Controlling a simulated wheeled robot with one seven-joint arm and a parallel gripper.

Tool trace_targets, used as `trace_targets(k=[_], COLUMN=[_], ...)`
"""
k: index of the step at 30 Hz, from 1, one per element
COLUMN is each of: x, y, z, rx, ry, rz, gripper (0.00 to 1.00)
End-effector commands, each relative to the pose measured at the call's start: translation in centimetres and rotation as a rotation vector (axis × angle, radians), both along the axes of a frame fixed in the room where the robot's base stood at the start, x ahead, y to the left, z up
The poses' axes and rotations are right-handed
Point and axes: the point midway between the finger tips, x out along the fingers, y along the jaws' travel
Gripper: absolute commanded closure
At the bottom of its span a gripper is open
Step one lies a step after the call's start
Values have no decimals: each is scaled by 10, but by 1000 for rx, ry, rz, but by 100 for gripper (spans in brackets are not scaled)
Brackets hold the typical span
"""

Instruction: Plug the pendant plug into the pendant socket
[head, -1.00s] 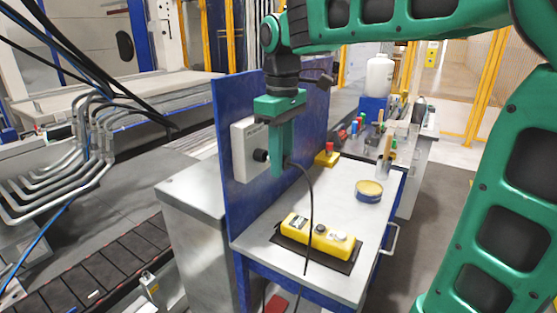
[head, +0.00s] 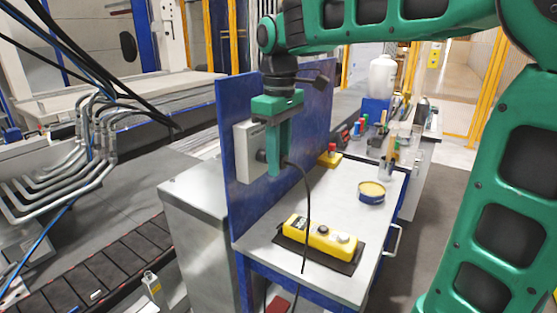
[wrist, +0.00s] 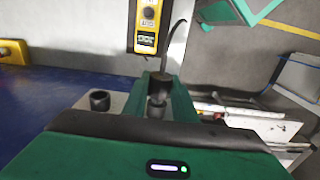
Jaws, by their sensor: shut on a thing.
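My gripper (head: 273,172) is in front of the grey socket box (head: 243,153) on the blue upright panel. It is shut on the black pendant plug (wrist: 159,84), which shows between the green fingers in the wrist view. In the head view the fingers mostly hide the plug; its black cable (head: 308,205) hangs down past the bench. The black round pendant socket (wrist: 98,100) stands out from the box, left of the plug and apart from it in the wrist view. The yellow pendant (head: 320,238) lies on a dark mat on the bench.
The blue panel (head: 232,200) stands along the bench's left edge. A round yellow-topped tin (head: 371,192) and a yellow box with a red button (head: 329,158) stand on the bench (head: 340,195). Its middle is mostly clear.

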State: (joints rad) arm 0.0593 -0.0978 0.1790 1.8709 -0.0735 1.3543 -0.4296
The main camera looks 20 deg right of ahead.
Motion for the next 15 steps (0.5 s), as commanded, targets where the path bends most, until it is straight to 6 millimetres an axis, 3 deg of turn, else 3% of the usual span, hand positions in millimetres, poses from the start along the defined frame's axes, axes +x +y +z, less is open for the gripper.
trace_targets(k=[15], x=[9], y=[7], z=[0], rx=[1], ry=[-1], rz=[0], gripper=[100])
